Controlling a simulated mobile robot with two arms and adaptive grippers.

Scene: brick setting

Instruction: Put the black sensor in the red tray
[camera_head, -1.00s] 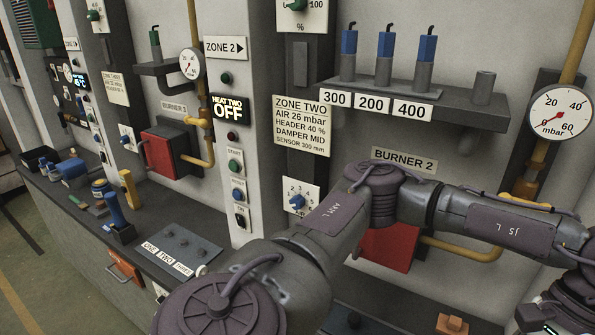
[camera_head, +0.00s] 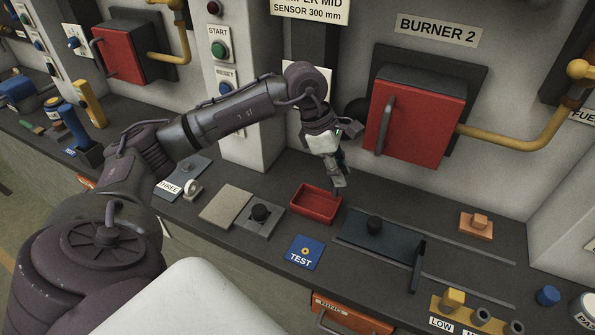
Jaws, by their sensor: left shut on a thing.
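The red tray (camera_head: 309,213) stands on the dark bench below the burner 2 box. My left gripper (camera_head: 341,182) points down at the tray's back right corner, its fingertips close over the rim. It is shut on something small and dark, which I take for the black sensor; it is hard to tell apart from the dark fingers. I cannot tell whether it touches the tray. The tray's visible floor looks empty. My right gripper is out of view.
Left of the tray are a grey plate with a black knob (camera_head: 260,212) and a beige pad (camera_head: 226,206). A blue TEST card (camera_head: 303,252) lies in front. The red burner box (camera_head: 420,115) stands behind.

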